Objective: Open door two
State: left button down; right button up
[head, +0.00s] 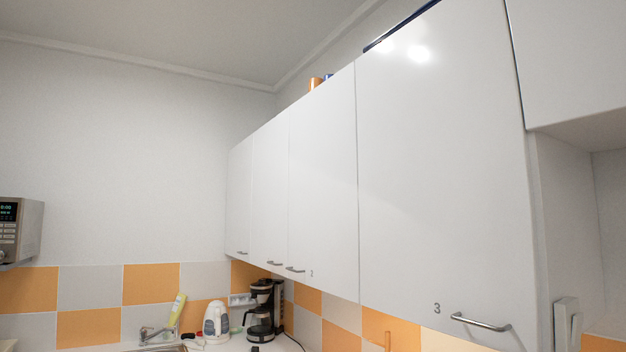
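Door two (323,190) is a white wall-cabinet door, marked with a small "2" near its lower edge. It is shut, flush with the doors on both sides. Its metal bar handle (295,269) sits at the lower left corner of the door, just left of the number. Neither of my grippers shows in the head view, so I cannot see where they are relative to the handle.
Door three (440,170), shut, with its handle (482,322), stands nearer on the right. Narrower shut doors lie farther left. Below are a coffee maker (262,310), a white kettle (216,322) and a tap (155,334). A microwave (20,230) is at far left.

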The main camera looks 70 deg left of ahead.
aim_at(323, 239)
jog(key=u, duration=2.35)
jog(key=i+j+z, duration=0.1)
jog(key=i+j, duration=0.15)
jog(key=i+j+z, duration=0.1)
jog(key=i+j, duration=0.35)
jog(key=j, duration=0.2)
jog(key=i+j+z, duration=0.25)
jog(key=i+j, duration=0.15)
jog(key=j, duration=0.25)
jog(key=i+j+z, duration=0.1)
jog(key=j, duration=0.25)
jog(key=i+j, duration=0.3)
jog(key=i+j+z, duration=0.15)
jog(key=j, duration=0.3)
